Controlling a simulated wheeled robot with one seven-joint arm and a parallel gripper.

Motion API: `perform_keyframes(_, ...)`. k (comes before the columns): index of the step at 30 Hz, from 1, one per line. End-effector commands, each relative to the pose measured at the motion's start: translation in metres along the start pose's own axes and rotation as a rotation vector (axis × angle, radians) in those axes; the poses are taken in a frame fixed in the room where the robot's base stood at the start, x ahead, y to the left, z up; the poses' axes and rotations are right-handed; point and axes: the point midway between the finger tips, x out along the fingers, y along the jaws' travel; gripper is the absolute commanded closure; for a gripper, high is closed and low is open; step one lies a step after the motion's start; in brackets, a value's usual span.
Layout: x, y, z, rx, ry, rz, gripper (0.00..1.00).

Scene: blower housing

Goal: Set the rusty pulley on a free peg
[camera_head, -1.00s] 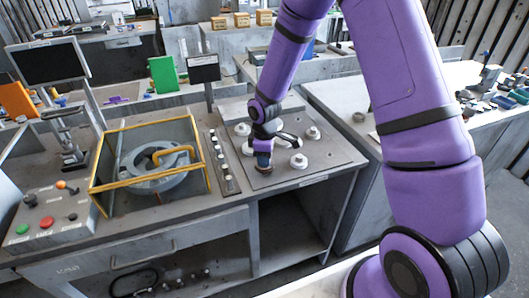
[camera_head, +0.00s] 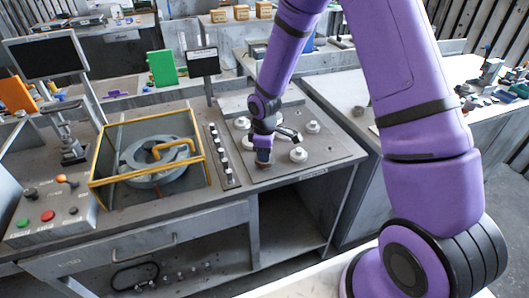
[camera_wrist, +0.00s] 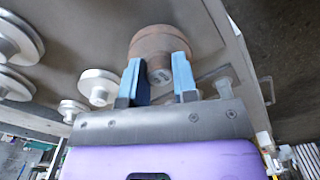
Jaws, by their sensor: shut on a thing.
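The rusty pulley (camera_wrist: 160,42) is brown and round, with a grey hub between my fingertips in the wrist view. My gripper (camera_wrist: 159,78) is shut on it with two blue fingers. In the head view, my gripper (camera_head: 263,149) points down over the near left part of the grey peg plate (camera_head: 268,176), with the pulley (camera_head: 263,162) below it. I cannot tell whether the pulley touches the plate or sits around a peg. Several pale pulleys stand on the plate, one to the right (camera_head: 298,154) and one behind left (camera_head: 242,123). My gripper hides part of the plate.
A yellow-framed guard box (camera_head: 150,185) around a grey round housing stands left of the plate. A narrow strip with several knobs (camera_head: 222,158) lies between them. A button panel (camera_head: 50,212) is at the front left, and a dark screen (camera_head: 47,59) stands behind it.

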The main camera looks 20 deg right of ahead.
Motion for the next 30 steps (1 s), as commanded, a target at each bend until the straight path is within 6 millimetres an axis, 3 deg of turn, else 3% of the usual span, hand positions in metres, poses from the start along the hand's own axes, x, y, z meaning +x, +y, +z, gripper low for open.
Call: perform_keyframes(30,0.011,0.0,0.0,0.0,0.0,0.0,0.96)
